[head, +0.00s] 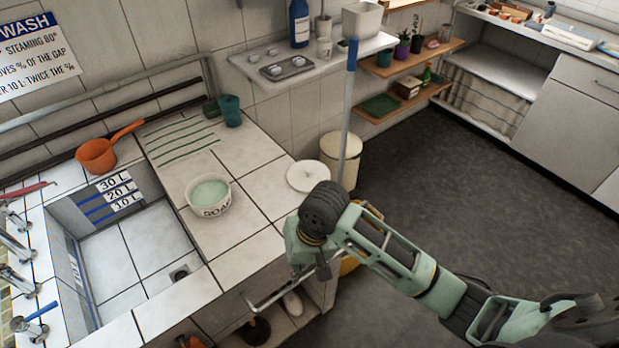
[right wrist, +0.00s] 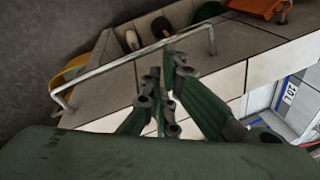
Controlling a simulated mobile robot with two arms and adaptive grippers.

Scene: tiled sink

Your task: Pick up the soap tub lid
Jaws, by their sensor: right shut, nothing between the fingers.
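The soap tub lid (head: 308,175) is a white round disc with a small knob. It lies on the tiled counter by its right edge in the head view. The white soap tub (head: 209,194) stands open to its left, with pale green contents and lettering on its side. My right gripper (head: 322,268) is below the lid in the picture, at the counter's front edge, apart from the lid. In the right wrist view my right gripper (right wrist: 163,82) is shut and empty, and the lid does not show. My left gripper is in neither view.
A metal rail (right wrist: 130,62) runs along the counter's front, close to my right gripper. A blue-handled pole (head: 349,95) and a cream bin (head: 347,160) stand behind the lid. The sink basin (head: 130,250) and an orange dipper (head: 97,156) are at left.

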